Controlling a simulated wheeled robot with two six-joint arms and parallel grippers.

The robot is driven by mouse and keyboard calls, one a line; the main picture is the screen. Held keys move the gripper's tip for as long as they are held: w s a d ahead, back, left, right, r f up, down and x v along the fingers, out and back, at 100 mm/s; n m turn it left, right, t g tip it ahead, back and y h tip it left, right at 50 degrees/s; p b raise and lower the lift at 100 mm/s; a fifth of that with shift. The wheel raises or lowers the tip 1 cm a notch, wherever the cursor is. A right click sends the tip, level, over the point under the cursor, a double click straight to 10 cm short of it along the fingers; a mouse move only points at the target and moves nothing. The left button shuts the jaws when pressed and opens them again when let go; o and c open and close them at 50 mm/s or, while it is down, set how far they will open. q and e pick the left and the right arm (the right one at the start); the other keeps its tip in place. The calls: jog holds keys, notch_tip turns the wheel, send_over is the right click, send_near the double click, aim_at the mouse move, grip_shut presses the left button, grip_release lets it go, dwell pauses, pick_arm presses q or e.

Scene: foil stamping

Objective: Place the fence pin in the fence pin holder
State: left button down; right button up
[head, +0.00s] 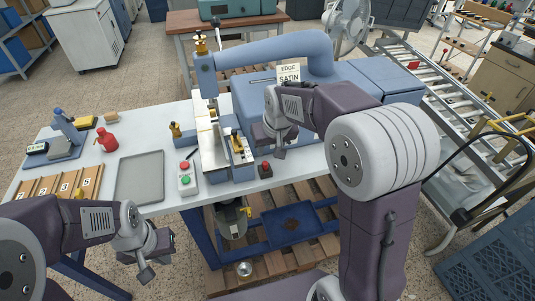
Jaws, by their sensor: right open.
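Brass-topped fittings stand on the press bed, one on the left (176,131) and one on the right (237,141) beside my right gripper. A small dark block with a red top (265,170) stands below that gripper. I cannot tell which piece is the fence pin or its holder.
A grey tray (140,178), a wooden numbered rack (48,187), a red bottle (106,140) and a button box (185,179) stand on the table's left part. A roller conveyor (430,95) and a hand cart (470,165) are at the right.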

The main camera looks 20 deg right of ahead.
jog(key=s+d+f+g, duration=0.1)
jog(key=s+f, duration=0.4)
jog(key=s, duration=0.5)
jog(key=s+d+f+g, duration=0.1)
jog(key=s+f+g, duration=0.1)
jog(key=s+f, duration=0.4)
jog(key=s, duration=0.3)
jog(key=shift+s+d+f+m, duration=0.2)
jog(key=shift+s+d+m, duration=0.05)
jog(key=shift+s+m, duration=0.1)
jog(key=shift+s, duration=0.1)
